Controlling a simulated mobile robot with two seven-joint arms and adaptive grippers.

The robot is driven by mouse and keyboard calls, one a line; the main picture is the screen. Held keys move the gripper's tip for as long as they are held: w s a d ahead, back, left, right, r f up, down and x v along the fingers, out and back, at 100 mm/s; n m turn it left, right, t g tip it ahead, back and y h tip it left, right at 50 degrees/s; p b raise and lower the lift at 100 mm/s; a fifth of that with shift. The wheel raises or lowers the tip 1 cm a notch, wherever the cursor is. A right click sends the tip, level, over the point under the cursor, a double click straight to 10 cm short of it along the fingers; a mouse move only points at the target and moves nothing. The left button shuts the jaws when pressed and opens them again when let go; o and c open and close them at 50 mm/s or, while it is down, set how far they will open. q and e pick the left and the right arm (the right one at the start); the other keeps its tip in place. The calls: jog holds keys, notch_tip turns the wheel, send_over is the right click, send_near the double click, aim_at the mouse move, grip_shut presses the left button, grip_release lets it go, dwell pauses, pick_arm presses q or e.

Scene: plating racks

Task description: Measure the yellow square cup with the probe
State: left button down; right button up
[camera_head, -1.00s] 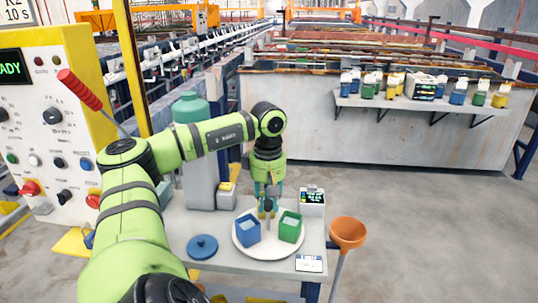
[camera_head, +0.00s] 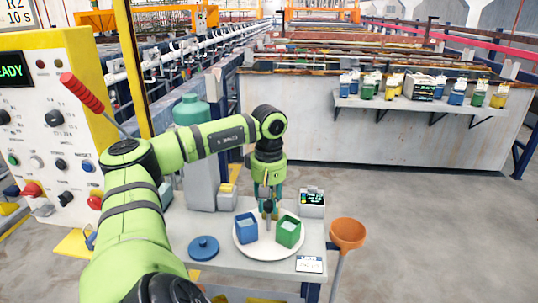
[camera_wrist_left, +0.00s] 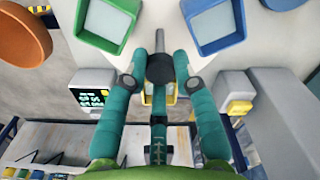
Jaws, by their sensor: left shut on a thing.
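My left gripper (camera_head: 267,206) is over the white round plate (camera_head: 262,252), shut on the dark-bodied probe (camera_head: 267,212). In the left wrist view the gripper (camera_wrist_left: 160,72) has its teal fingers on either side of the probe (camera_wrist_left: 160,68), whose thin metal shaft points up the picture. A yellow-rimmed thing, probably the yellow square cup (camera_wrist_left: 147,98), shows partly behind the fingers. My right gripper is not in view.
A blue square cup (camera_head: 246,229) and a green square cup (camera_head: 289,232) stand on the plate.

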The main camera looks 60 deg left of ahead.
pick_arm(q)
jog(key=c, duration=1)
grip_release()
jog(key=shift+a, duration=0.1)
jog(key=shift+r, duration=3.75)
